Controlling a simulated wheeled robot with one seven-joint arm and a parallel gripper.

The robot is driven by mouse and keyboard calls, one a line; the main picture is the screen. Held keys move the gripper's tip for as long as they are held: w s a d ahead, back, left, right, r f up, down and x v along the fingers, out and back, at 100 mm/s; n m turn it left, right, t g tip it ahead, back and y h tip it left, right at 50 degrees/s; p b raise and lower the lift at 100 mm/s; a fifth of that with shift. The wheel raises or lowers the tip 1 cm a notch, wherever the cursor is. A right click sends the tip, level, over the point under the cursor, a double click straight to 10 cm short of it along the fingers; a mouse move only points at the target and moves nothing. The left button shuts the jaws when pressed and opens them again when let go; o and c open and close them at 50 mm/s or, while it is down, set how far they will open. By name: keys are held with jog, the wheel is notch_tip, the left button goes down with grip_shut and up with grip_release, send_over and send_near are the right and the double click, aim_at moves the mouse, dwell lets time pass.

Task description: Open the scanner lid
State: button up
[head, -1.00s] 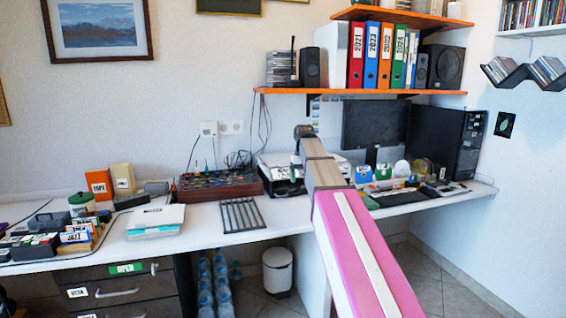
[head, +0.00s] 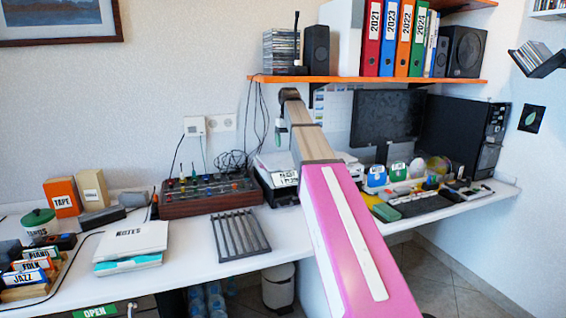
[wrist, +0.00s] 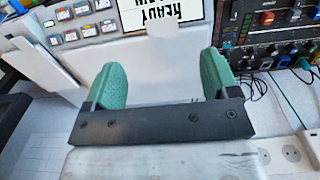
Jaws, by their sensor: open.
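The scanner (head: 267,170) stands on the desk behind my arm, pale on top with a black base; my arm hides much of it. Whether the lid is fully down is hard to tell. My gripper (wrist: 160,78) is open, its two green fingers spread with nothing visibly held. The tab shows in the gap beyond the fingertips. In the head view my gripper (head: 280,130) hangs above the scanner, apart from it.
An audio mixer (head: 208,194) stands left of the scanner, with cables behind it. A slatted rack (head: 228,233) lies in front. The orange shelf (head: 375,81) overhangs the back. A monitor (head: 386,118) and keyboard (head: 418,204) are to the right. Wall sockets (wrist: 278,156) are close in the wrist view.

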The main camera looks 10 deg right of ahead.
aim_at(288, 169)
jog(key=f, duration=1)
jog(key=shift+w+f, duration=0.3)
jog(key=shift+f, duration=0.1)
